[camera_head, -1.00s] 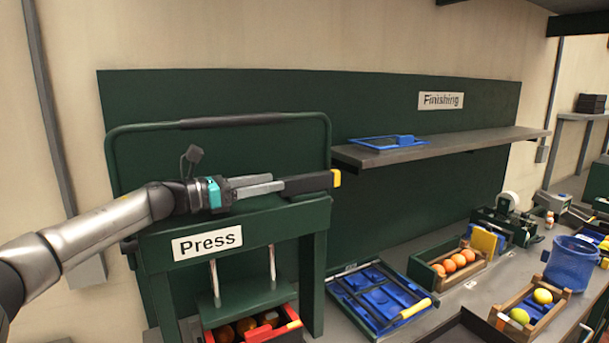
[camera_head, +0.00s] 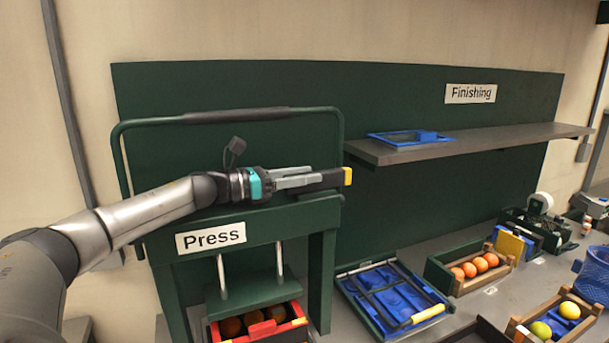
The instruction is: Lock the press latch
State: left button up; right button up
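The press (camera_head: 163,246) is a dark green frame at the left of the head view, with a "Press" sign on its front beam. Its latch (camera_head: 331,179) looks like a dark bar with a yellow tip, lying across the top of the beam and pointing right. My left gripper (camera_head: 314,176) reaches in from the left along the latch. Its two pale fingers are parted and overlap the bar in the picture, short of the yellow tip. I cannot tell whether they touch it. My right gripper is not in view.
The press handle (camera_head: 238,116) arches behind my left gripper. A red-edged crate (camera_head: 298,322) with dark oranges sits under the press. Right of it are a blue tray (camera_head: 357,268), an orange crate (camera_head: 438,278) and a shelf (camera_head: 480,143) carrying a blue frame.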

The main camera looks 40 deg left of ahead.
pick_arm(q)
grip_shut()
dwell(1.1)
